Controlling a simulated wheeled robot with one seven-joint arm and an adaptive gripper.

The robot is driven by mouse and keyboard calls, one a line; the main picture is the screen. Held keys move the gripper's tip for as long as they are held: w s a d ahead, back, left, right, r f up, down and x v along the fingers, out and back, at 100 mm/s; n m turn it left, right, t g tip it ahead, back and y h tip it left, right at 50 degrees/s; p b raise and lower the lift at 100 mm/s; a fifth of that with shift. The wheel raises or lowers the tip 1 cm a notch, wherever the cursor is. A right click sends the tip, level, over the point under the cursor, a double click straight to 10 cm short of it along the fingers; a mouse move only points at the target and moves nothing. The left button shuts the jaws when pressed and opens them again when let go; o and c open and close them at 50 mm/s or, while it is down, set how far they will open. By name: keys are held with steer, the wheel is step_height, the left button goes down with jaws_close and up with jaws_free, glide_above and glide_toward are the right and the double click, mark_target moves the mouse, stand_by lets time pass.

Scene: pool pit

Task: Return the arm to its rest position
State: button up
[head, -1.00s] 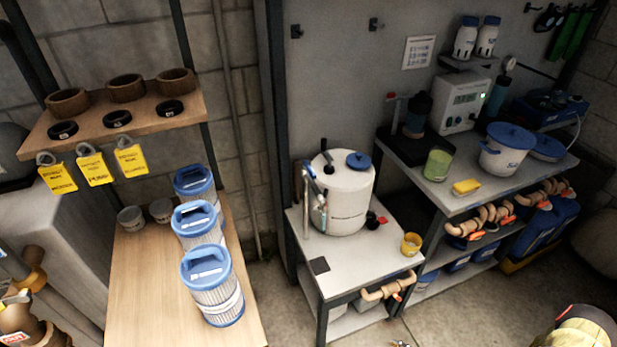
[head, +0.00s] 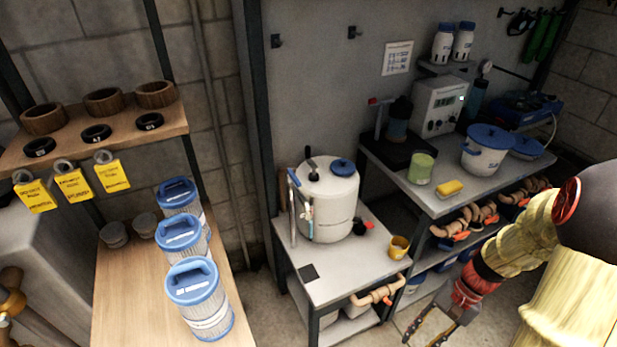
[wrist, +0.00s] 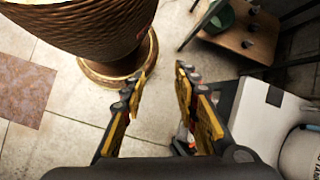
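My arm reaches in from the right edge in the head view, with a yellow sleeve and red band. My gripper (head: 432,332) points down and left near the bottom of the head view, over the floor in front of the benches. In the wrist view my gripper (wrist: 157,98) has its two yellow-padded fingers spread apart, with bare floor showing between them. It holds nothing.
A shelf holds blue-topped filters (head: 198,297). In the wrist view, a brown ribbed round object (wrist: 85,28) is close at upper left.

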steer(key=a+r+n+t+h, duration=0.2)
steer(key=a+r+n+t, duration=0.2)
steer(key=r, duration=0.9)
steer(key=s+a+r+n+t+h, duration=0.1)
steer(key=a+r+n+t+h, duration=0.2)
steer(key=a+r, duration=0.5)
step_height(320, 180, up, 6)
steer(key=n+t, duration=0.1)
steer(key=n, duration=0.1)
steer(key=shift+f+n+h, duration=0.25)
steer(key=shift+n+h, duration=0.05)
stand_by(5.1)
